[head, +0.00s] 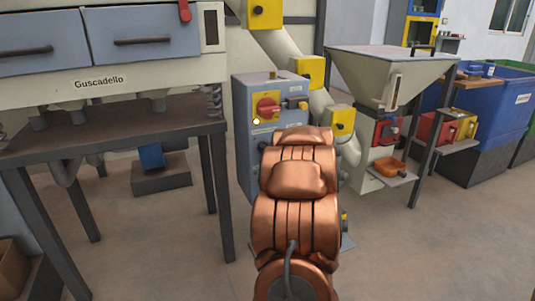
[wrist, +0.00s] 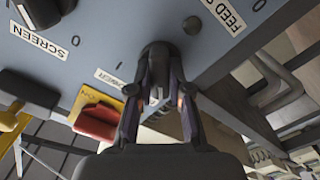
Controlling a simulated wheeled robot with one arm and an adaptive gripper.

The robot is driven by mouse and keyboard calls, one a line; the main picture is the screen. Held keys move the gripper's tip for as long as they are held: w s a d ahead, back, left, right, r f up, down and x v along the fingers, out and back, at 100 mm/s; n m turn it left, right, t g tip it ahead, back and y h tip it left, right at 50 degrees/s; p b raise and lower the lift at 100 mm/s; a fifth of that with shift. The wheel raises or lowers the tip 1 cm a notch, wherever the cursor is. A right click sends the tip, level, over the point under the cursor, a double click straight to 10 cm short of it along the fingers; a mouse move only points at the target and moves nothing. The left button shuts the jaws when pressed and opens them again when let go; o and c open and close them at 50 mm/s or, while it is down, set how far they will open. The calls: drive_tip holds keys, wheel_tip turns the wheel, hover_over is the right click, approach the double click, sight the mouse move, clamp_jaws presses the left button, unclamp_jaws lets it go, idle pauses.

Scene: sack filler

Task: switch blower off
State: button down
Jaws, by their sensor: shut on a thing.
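The blue-grey control panel (wrist: 95,40) fills the upper left of the wrist view. A dark knob (wrist: 157,52) stands out from it beside a partly hidden label ending in "OWER". My gripper (wrist: 158,90) is shut on this knob, one finger on each side. The knob's pointer is covered, so I cannot tell which mark it faces. In the head view, the control cabinet (head: 243,110) stands in the middle, and my copper arm hides its lower right front, the gripper and the knob.
A red rotary switch (wrist: 97,122) on a yellow plate lies close left of my gripper. A dark knob (wrist: 42,10) is near the "SCREEN" label. In the head view, a hopper (head: 390,70) stands right of the cabinet and a dark-legged table (head: 110,120) left.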

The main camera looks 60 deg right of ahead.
idle(0.3)
drive_tip(key=c, duration=1.1)
unclamp_jaws()
drive_tip(key=v, duration=1.2)
